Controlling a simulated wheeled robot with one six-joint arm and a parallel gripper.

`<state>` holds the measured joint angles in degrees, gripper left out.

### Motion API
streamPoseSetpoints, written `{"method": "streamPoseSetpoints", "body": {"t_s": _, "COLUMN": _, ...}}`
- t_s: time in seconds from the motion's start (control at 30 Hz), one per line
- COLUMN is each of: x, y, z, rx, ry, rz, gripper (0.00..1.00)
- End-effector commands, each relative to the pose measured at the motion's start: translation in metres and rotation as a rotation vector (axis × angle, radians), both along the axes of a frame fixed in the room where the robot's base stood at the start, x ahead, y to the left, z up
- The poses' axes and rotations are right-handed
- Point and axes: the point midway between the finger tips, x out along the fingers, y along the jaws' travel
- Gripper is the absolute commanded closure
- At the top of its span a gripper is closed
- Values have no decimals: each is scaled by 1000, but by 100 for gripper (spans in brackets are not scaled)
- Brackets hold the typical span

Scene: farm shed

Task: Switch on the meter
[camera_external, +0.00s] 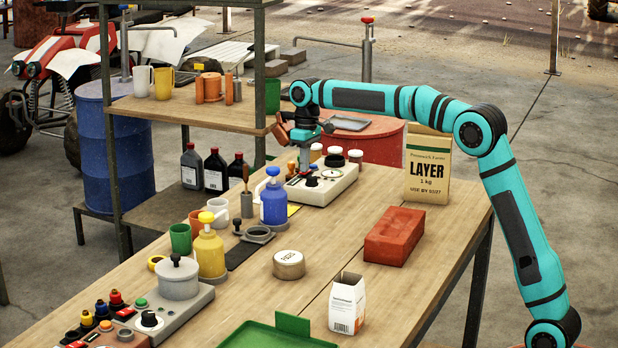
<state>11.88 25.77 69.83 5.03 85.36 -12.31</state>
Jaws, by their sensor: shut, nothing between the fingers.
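A cream box-shaped device (338,184), which looks like the meter, sits toward the far end of the wooden table. It has a round dial and dark and red controls on top. My gripper (304,172) points down over the left part of this device. Its fingers are shut and empty. I cannot tell whether the fingertips touch a control or hover above it. The gripper and wrist hide part of the device's back left.
A blue pump bottle (274,203) stands in front of the device's left end. White-lidded jars (316,152) stand behind it. A red brick (394,236) and a feed bag (427,170) are to the right. A shelf post rises at the left.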

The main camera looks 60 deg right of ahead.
Motion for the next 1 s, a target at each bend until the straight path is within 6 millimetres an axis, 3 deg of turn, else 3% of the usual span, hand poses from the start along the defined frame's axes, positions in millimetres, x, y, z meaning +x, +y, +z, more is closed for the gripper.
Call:
{"method": "streamPoseSetpoints", "body": {"t_s": 0.03, "x": -1, "y": -9, "z": -10, "rx": -2, "ry": 16, "rz": -6, "gripper": 100}}
{"method": "streamPoseSetpoints", "body": {"t_s": 0.13, "x": -1, "y": -12, "z": -10, "rx": -2, "ry": 16, "rz": -7, "gripper": 100}}
{"method": "streamPoseSetpoints", "body": {"t_s": 0.57, "x": 1, "y": -8, "z": -3, "rx": -3, "ry": 12, "rz": -1, "gripper": 100}}
{"method": "streamPoseSetpoints", "body": {"t_s": 1.0, "x": 0, "y": -14, "z": 80, "rx": -4, "ry": 1, "rz": -3, "gripper": 100}}
